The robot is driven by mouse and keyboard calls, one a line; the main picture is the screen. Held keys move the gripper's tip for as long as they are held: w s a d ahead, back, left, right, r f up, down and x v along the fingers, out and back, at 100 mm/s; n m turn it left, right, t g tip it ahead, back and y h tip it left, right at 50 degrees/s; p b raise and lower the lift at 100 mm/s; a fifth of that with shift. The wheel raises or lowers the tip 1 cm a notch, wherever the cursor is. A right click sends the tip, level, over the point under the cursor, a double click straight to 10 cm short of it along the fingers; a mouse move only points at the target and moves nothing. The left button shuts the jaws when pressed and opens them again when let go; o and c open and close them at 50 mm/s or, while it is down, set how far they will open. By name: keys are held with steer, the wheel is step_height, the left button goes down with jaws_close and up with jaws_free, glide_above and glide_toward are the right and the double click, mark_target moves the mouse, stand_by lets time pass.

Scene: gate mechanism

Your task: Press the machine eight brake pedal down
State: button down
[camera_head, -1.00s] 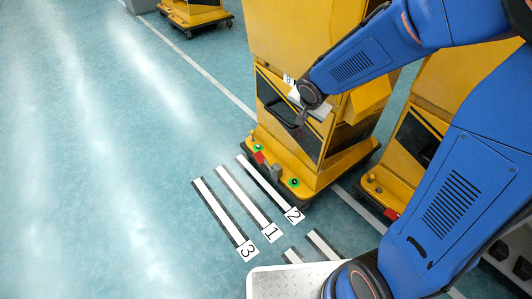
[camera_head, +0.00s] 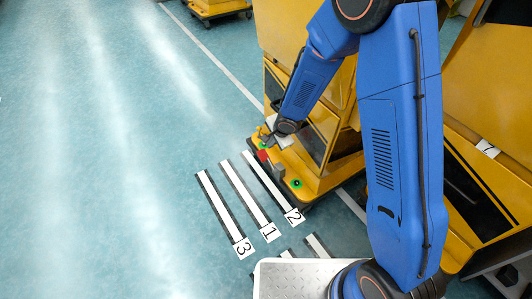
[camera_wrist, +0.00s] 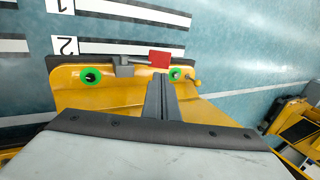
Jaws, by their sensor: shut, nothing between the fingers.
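The yellow machine (camera_head: 330,165) stands right of the floor strips; its number is not readable now. A red pedal (camera_head: 263,156) sits on the front edge of its low yellow base, with a grey block (camera_head: 278,168) beside it. In the wrist view the red pedal (camera_wrist: 159,59) is joined to a grey bracket (camera_wrist: 123,67), between two green-ringed buttons. My gripper (camera_head: 268,141) is shut and empty, pointing down close to the pedal. In the wrist view its fingers (camera_wrist: 163,80) end just below the pedal; whether they touch it I cannot tell.
Green-ringed buttons (camera_head: 296,184) flank the pedal on the base. Numbered white strips (camera_head: 220,210) lie flat on the floor in front. Another yellow machine (camera_head: 485,185) stands at right. The floor on the left is clear.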

glide_toward(261, 154)
steer(key=x, duration=0.4)
steer(key=shift+s+d+f, duration=0.15)
steer(key=shift+d+f, duration=0.2)
steer(key=shift+f, duration=0.1)
steer(key=shift+x, duration=0.95)
steer(key=shift+w+a+f, duration=0.15)
steer(key=shift+w+f, duration=0.05)
steer(key=shift+w, duration=0.05)
steer(key=shift+w+f, duration=0.1)
steer(key=shift+f, duration=0.05)
steer(key=shift+w+f+g+h, duration=0.4)
steer(key=shift+w+f+h, duration=0.1)
steer(key=shift+w, duration=0.2)
steer(key=shift+f+g, duration=0.2)
steer(key=shift+g, duration=0.2)
steer(key=shift+a+f+g+h, duration=0.4)
steer(key=shift+a+g+h, duration=0.15)
steer(key=shift+g, duration=0.25)
steer(key=shift+w+a+f+g+h, duration=0.1)
steer(key=shift+w+f+g+h, duration=0.05)
steer(key=shift+f+g+h, duration=0.3)
steer(key=shift+w+a+f+g+h, duration=0.15)
steer(key=shift+f+g+h, duration=0.05)
steer(key=shift+f+g, duration=0.3)
steer(key=shift+w+f, duration=0.1)
steer(key=shift+f, duration=0.55)
